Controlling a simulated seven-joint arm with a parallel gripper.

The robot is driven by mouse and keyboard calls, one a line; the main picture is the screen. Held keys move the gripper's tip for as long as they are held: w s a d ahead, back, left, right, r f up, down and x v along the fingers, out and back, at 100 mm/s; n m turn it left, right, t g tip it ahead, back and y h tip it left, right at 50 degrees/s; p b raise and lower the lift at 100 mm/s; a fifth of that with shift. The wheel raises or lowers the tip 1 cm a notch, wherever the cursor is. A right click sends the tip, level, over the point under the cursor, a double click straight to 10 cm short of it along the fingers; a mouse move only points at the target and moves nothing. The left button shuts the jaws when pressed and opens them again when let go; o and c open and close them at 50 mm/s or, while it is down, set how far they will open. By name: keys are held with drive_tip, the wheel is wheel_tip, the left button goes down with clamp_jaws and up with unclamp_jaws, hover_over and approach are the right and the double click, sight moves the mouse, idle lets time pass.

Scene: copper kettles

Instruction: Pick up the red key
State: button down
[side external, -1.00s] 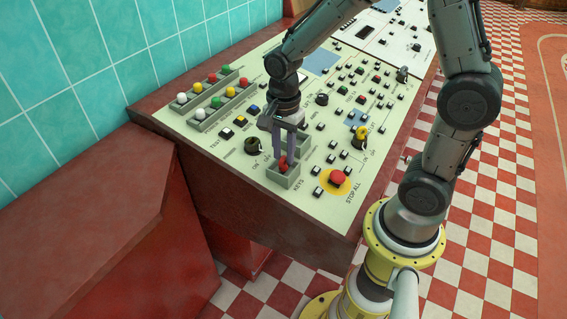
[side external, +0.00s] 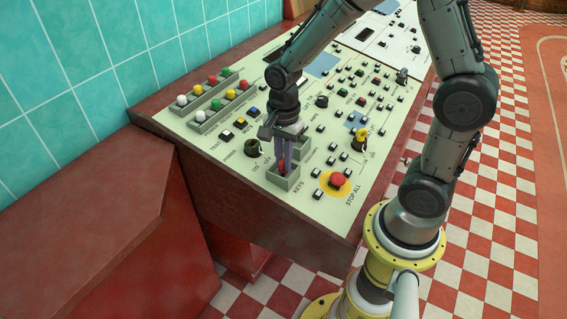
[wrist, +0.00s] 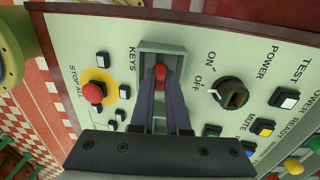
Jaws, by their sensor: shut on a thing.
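The red key (wrist: 160,74) shows in the wrist view between the tips of my gripper (wrist: 160,88), inside the grey KEYS tray (wrist: 178,47). My gripper is shut on it, with the fingers pointing down into the tray. In the side view my gripper (side external: 283,166) is at the front part of the grey tray (side external: 288,183). Only a bit of the red key (side external: 281,164) shows there, and the fingers hide most of it. I cannot tell whether the key still touches the tray floor.
A red STOP ALL button (side external: 338,180) on a yellow disc is right of the tray. A dark rotary ON/OFF switch (wrist: 229,92) is beside the tray. Racks of coloured knobs (side external: 215,108) stand farther back. Small push buttons cover the sloping panel.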

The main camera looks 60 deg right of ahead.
drive_tip(key=shift+r, duration=0.55)
wheel_tip(320, 180, up, 2)
drive_tip(key=shift+r, duration=0.15)
drive_tip(key=s+r, duration=0.9)
drive_tip(key=s, duration=0.5)
drive_tip(key=shift+a+r, duration=0.3)
